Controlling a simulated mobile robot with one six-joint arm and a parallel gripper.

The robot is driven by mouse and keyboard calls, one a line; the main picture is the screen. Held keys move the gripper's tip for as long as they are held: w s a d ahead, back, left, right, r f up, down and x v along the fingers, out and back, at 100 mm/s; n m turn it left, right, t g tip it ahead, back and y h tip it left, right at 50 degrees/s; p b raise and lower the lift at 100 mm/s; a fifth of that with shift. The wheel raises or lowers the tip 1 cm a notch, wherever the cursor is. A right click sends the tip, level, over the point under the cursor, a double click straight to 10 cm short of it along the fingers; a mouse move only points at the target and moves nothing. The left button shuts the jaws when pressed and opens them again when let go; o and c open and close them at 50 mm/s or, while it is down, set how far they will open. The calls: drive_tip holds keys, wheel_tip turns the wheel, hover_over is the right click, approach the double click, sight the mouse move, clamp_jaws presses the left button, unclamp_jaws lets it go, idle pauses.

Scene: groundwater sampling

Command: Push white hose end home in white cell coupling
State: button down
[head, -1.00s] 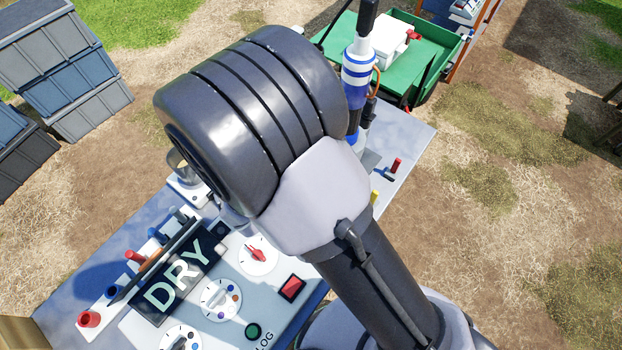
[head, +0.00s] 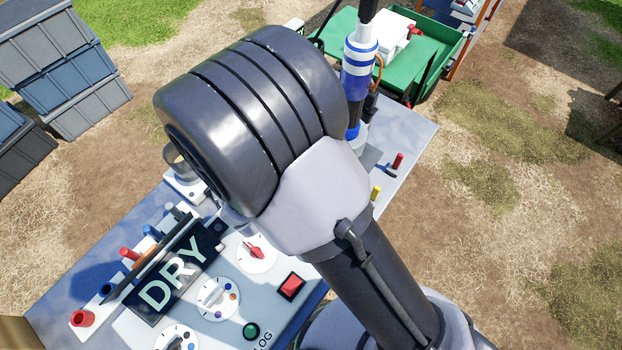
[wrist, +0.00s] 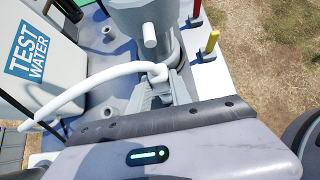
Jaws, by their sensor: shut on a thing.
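In the wrist view my gripper (wrist: 160,92) is shut on the white hose (wrist: 95,82) close to its end. The hose bends at the fingers and runs off in a curve to the lower left. Just beyond the fingers stands a grey cylindrical cell (wrist: 137,14) with a short white coupling (wrist: 150,36) sticking out toward me. The hose end appears just below the coupling and apart from it; its exact alignment is hard to tell. In the head view my arm hides the gripper, the hose end and the coupling.
A "TEST WATER" container (wrist: 38,50) stands left of the cell. Red (wrist: 195,12) and yellow (wrist: 212,42) pegs stand to the right. In the head view a panel reads "DRY" (head: 172,275), and a blue-and-white cylinder (head: 358,72) stands behind my arm.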

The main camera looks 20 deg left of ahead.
drive_tip(key=shift+f+b, duration=0.6)
drive_tip(key=shift+f, duration=0.1)
drive_tip(key=c, duration=1.1)
unclamp_jaws()
drive_tip(key=shift+r, duration=0.1)
drive_tip(key=p+v, duration=0.4)
drive_tip(key=v, duration=1.3)
drive_tip(key=shift+p, duration=0.35)
drive_tip(key=shift+s+r, duration=0.1)
